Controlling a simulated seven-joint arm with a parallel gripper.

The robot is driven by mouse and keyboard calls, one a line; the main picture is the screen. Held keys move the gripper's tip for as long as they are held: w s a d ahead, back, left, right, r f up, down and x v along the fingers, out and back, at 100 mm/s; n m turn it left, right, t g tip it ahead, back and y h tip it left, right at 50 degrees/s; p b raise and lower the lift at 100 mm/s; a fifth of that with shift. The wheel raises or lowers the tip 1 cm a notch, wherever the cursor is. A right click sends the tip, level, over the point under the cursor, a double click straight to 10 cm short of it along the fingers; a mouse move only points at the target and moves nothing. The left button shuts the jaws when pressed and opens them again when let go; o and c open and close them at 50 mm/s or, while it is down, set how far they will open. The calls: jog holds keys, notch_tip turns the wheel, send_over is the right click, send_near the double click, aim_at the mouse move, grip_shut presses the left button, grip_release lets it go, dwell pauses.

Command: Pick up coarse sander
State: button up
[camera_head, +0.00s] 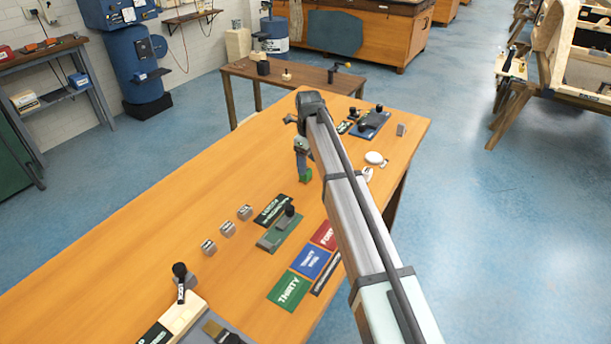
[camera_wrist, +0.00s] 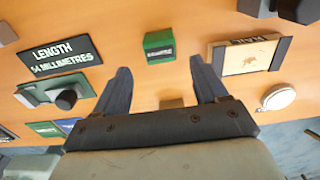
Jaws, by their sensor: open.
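No thing has a readable coarse sander label, so I cannot tell which is the coarse sander. A grey block tool with a black knob (camera_head: 273,241) lies on a green mat; it also shows at left in the wrist view (camera_wrist: 64,97). A similar dark tool (camera_head: 368,124) lies on a blue mat farther back. A green block with a small black label (camera_wrist: 158,46) shows just beyond my fingertips in the wrist view; the label is unreadable. My gripper (camera_wrist: 160,68) is open and empty, pointing down over the table. In the head view my gripper (camera_head: 303,168) is partly hidden by my arm.
The orange table (camera_head: 150,230) is clear at left. A black length sign (camera_wrist: 60,57) lies beside the knobbed tool. Green, blue and red cards (camera_head: 289,291) lie nearer. Several small grey blocks (camera_head: 227,228) stand left. A white round thing (camera_wrist: 278,97) is right.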

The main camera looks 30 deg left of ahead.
aim_at(308, 171)
notch_tip(308, 171, down, 5)
jog(key=shift+w, duration=0.1)
dwell(0.3)
jog(key=c, duration=1)
